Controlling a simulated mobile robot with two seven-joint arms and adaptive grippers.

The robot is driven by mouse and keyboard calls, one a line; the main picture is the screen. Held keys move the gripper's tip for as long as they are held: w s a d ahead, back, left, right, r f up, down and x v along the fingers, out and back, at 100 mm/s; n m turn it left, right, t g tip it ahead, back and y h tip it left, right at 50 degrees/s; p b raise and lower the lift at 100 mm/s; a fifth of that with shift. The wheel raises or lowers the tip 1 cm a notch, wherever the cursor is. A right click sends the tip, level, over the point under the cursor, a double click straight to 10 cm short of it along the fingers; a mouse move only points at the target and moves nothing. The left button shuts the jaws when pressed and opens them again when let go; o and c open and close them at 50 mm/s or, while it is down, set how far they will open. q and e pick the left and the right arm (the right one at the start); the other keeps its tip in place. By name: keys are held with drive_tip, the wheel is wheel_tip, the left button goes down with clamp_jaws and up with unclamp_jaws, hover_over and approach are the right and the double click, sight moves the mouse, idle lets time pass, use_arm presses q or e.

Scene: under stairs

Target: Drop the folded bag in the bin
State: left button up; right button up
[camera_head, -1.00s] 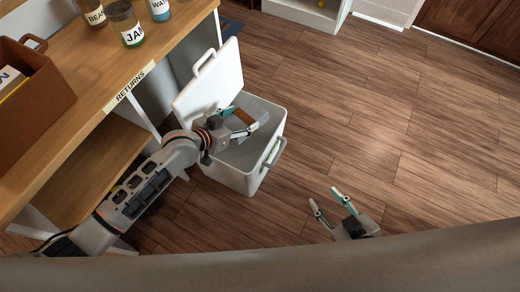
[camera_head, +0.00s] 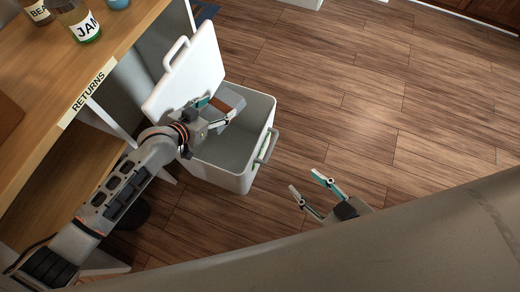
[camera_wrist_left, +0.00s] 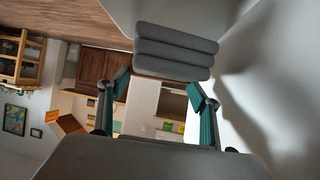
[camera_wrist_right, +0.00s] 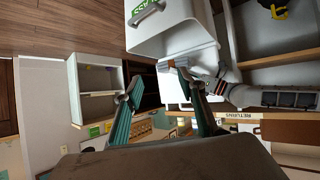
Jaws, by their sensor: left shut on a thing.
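The grey folded bag (camera_head: 232,97) is held by my left gripper (camera_head: 218,109) at the opening of the white bin (camera_head: 223,181), near its hinged side. In the left wrist view the bag (camera_wrist_left: 174,52) shows as stacked grey layers by the fingertips (camera_wrist_left: 158,80). A small brown patch shows between the fingers in the head view. The bin's lid (camera_head: 190,75) stands open, and the bin's visible interior looks empty. My right gripper (camera_head: 305,181) is open and empty, apart from the bin at its right. It also shows open in the right wrist view (camera_wrist_right: 158,76).
A wooden counter (camera_head: 125,45) with a "RETURNS" label and jars (camera_head: 80,25) stands left of the bin, with a shelf (camera_head: 70,180) below. The wooden floor (camera_head: 370,90) right of the bin is clear.

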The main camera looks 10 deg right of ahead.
use_arm(q)
drive_tip(key=shift+f, duration=0.4)
drive_tip(key=shift+w+r, duration=0.1)
use_arm(e)
drive_tip(key=shift+w+a+r, duration=0.35)
drive_tip(key=shift+a+r, duration=0.05)
drive_tip(key=shift+r, duration=0.15)
use_arm(q)
drive_tip(key=o, duration=1.7)
use_arm(e)
drive_tip(key=shift+s+f, duration=0.1)
drive_tip(key=shift+f, duration=0.05)
drive_tip(key=shift+d, duration=0.1)
use_arm(q)
wheel_tip(320, 180, up, 10)
